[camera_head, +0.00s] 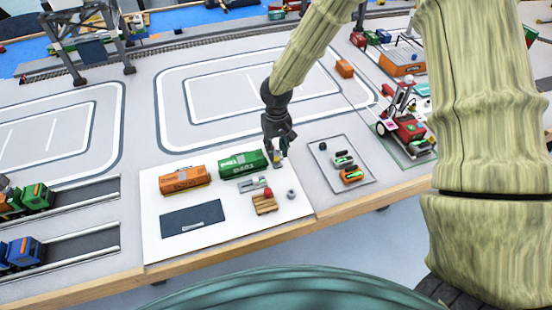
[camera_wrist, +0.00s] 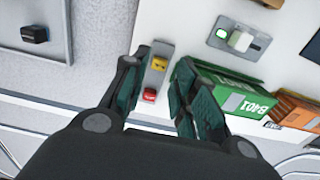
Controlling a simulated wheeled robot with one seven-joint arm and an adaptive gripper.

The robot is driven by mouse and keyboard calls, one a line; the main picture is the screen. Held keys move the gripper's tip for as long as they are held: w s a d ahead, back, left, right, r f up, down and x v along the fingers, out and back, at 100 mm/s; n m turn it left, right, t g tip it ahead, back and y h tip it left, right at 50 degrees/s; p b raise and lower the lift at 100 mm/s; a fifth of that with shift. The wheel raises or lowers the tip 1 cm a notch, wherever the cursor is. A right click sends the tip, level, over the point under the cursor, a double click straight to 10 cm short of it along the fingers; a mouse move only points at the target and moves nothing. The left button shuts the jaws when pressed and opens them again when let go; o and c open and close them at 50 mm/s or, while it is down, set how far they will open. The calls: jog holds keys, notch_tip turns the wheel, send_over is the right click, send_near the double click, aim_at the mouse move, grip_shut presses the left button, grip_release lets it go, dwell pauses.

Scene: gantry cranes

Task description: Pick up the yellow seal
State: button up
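The yellow seal (camera_wrist: 160,63) is a small yellow piece on a narrow grey holder (camera_wrist: 155,80), seen in the wrist view. A red piece (camera_wrist: 149,95) sits on the same holder, closer to my palm. My gripper (camera_wrist: 160,58) is open, with one finger on each side of the holder and nothing visibly clasped. In the head view my gripper (camera_head: 279,157) points down at the right end of the green container (camera_head: 242,163). The seal is mostly hidden there behind the fingers. Whether the fingertips touch the holder cannot be told.
The green container (camera_wrist: 225,95) stands close to the right finger. An orange container (camera_head: 184,180), a grey device (camera_head: 252,184) and a small wooden pallet (camera_head: 265,205) share the white board (camera_head: 155,235). A grey tray (camera_head: 368,158) with small items lies right.

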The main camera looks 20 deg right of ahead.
aim_at(276, 159)
jog(key=shift+f+p, duration=0.55)
jog(key=shift+f, duration=1.45)
jog(key=c, duration=0.5)
